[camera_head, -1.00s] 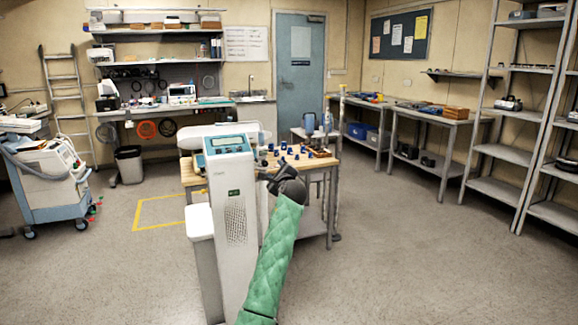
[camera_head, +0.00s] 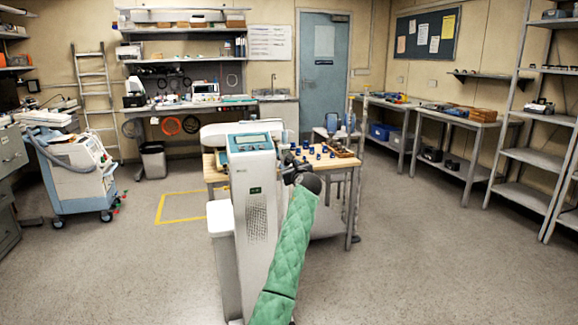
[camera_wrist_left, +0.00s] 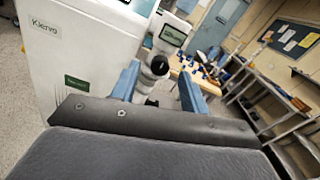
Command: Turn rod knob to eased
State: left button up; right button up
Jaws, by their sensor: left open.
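A tall white pump unit (camera_head: 257,215) with a teal-edged top panel stands in the middle of the head view. Its white casing (camera_wrist_left: 85,45) fills the upper left of the left wrist view. My left gripper (camera_head: 292,168) is by the unit's right side, its fingers hard to make out there. In the left wrist view my left gripper (camera_wrist_left: 158,76) is open, with two blue fingers apart. A dark round knob (camera_wrist_left: 157,66) on a pale fitting shows between and beyond the fingers. I cannot tell whether they touch it. My right gripper is not in view.
A wooden-topped table (camera_head: 345,162) with several small blue parts stands behind the unit. A wheeled machine (camera_head: 75,170) is at the left, and metal shelves (camera_head: 530,150) are at the right. The floor at the right front is clear.

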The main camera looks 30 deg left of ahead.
pick_arm(q)
jog(key=shift+x, duration=0.9)
